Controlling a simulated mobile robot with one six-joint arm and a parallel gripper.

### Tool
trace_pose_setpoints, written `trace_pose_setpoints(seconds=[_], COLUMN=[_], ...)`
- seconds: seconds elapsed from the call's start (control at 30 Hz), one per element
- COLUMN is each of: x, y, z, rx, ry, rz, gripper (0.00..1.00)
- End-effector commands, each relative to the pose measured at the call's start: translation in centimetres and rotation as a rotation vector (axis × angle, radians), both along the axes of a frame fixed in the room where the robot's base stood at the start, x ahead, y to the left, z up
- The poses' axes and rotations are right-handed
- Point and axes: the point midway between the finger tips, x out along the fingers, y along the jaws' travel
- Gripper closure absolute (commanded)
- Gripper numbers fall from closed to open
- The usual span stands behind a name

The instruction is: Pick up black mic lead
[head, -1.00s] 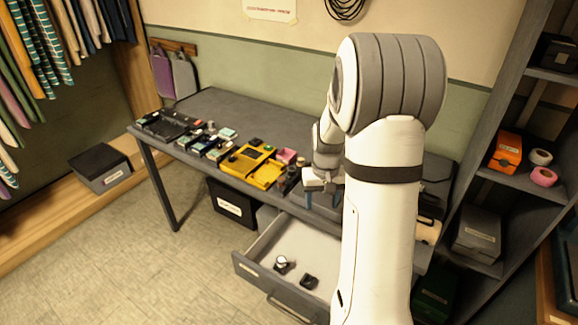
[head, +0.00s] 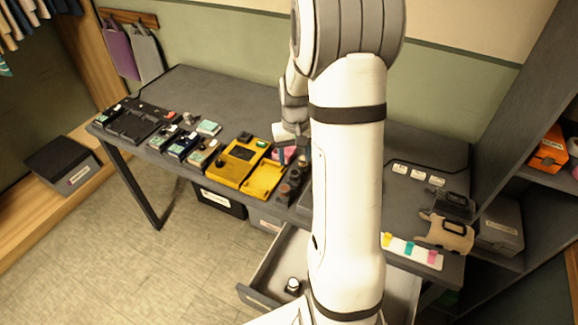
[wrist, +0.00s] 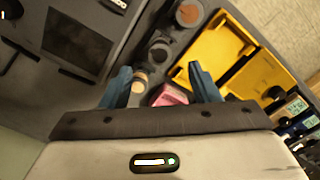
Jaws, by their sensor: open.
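My gripper (head: 292,155) is open and empty over the table, beside the yellow case. In the wrist view my gripper (wrist: 160,85) has its blue fingers spread, with a pink item (wrist: 170,96) and a round tan-topped item (wrist: 139,83) showing between and beyond them. I cannot make out whether the fingers touch either item. I cannot identify a black mic lead for certain in the current views. My arm hides part of the table and of the open drawer.
The table (head: 240,100) holds a yellow case (head: 236,163), several small boxes and a black tray (head: 133,122). Dark round items (wrist: 160,50) stand close to my gripper. An open drawer (head: 262,285) juts out below. A shelf unit stands at the right.

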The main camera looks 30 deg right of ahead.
Motion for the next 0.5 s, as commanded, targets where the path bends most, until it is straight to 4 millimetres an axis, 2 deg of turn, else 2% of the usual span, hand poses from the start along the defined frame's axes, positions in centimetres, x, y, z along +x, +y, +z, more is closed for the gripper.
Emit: trace_pose_setpoints(seconds=[0.33,0.5], x=[0.0,0.3], y=[-0.1,-0.2], z=[-3.6,-6.0], rx=[0.001,0.001], ry=[0.005,0.005], rz=[-0.003,-0.003], gripper=[0.44,0.44])
